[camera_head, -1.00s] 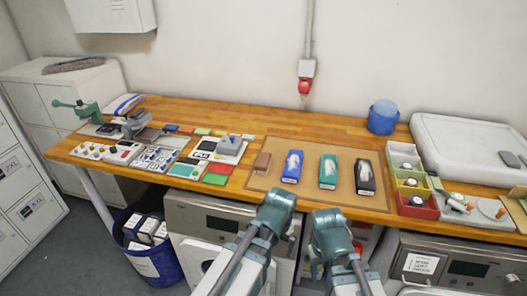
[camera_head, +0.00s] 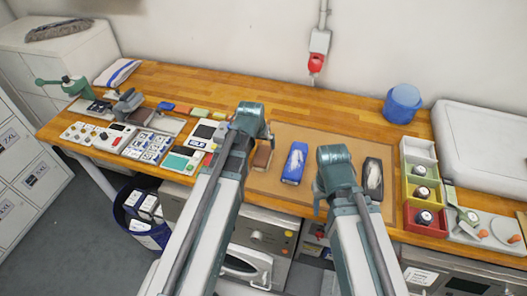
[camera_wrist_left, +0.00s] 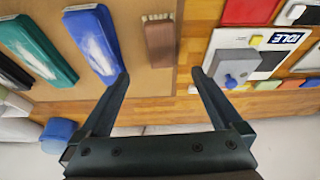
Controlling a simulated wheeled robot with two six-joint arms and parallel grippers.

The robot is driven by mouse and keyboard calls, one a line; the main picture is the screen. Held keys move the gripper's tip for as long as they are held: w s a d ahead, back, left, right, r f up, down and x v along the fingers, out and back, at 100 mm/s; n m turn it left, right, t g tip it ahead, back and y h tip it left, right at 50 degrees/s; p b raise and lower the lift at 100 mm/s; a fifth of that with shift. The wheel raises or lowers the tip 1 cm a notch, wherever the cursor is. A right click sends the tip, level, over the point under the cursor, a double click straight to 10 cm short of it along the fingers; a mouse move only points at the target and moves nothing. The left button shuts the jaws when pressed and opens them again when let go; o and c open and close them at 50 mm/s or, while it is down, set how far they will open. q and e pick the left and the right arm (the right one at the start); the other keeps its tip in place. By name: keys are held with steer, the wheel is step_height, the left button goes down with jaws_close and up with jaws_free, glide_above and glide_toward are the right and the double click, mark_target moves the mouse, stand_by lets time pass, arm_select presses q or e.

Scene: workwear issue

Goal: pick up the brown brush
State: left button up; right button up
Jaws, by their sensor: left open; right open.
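The brown brush (camera_head: 262,156) lies on the brown mat (camera_head: 283,136), left of the blue box, in the head view. In the left wrist view the brush (camera_wrist_left: 159,42) lies just beyond and between my left fingertips. My left gripper (camera_head: 252,122) is open and empty above the bench by the brush, and its jaws (camera_wrist_left: 161,73) show apart in the wrist view. My right gripper (camera_head: 333,158) is above the mat, right of the blue box; its fingers are hidden in the head view.
A blue box (camera_head: 295,163) and a black box (camera_head: 373,178) lie on the mat. The teal box (camera_wrist_left: 37,48) shows in the wrist view. Coloured bins (camera_head: 421,187) stand to the right. A grey block (camera_wrist_left: 233,65) on a white card lies beside the mat.

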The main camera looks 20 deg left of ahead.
mark_target(262, 155)
arm_select(q)
steer(key=b+x, duration=0.8)
steer(key=shift+f, duration=0.3)
steer(key=b+x, duration=0.4)
steer(key=x, duration=0.1)
steer(key=shift+a+f+b, duration=0.15)
steer(key=shift+b, duration=0.25)
steer(key=shift+f, duration=0.2)
stand_by(0.4)
steer(key=c, duration=1.4)
